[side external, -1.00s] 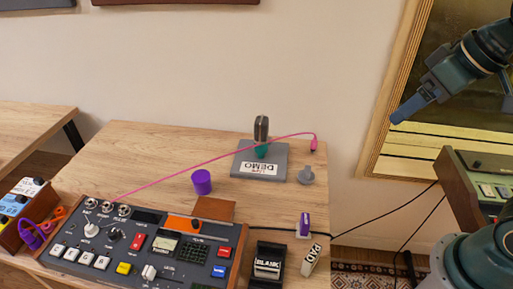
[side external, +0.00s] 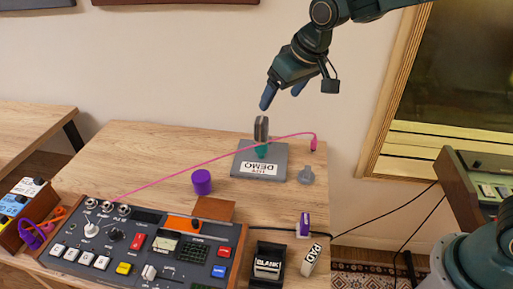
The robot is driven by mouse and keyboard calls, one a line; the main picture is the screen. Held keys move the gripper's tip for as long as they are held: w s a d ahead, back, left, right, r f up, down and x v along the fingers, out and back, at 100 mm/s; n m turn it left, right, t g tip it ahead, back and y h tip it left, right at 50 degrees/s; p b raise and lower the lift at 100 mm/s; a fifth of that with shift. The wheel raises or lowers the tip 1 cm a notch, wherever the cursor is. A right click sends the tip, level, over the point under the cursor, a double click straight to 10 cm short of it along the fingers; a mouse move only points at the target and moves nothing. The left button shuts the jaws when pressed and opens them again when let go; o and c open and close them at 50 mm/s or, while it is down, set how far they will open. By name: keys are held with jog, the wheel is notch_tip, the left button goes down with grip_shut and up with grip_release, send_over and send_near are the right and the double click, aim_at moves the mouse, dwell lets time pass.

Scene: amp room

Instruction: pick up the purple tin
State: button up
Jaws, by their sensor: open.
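My gripper (side external: 283,99) is in the air at the upper middle, above and behind the DEMO plate. Its fingers point down and to the left, are apart, and have nothing between them. It is well up and to the right of the tin.
A pink cable (side external: 180,169) runs behind the tin. The control panel (side external: 140,250) fills the front. A grey knob-like piece (side external: 306,175) and a purple-and-white item (side external: 304,225) are at right.

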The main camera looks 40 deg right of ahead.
jog(key=w+a+f, duration=0.7)
jog(key=f, duration=0.2)
jog(key=n, duration=0.1)
send_near(203, 177)
jog(key=shift+s+r, duration=0.1)
jog(key=shift+r, duration=0.35)
jog(key=shift+f, duration=0.15)
jog(key=shift+x, duration=4.1)
jog(key=shift+f, duration=0.15)
jog(key=shift+x, duration=2.5)
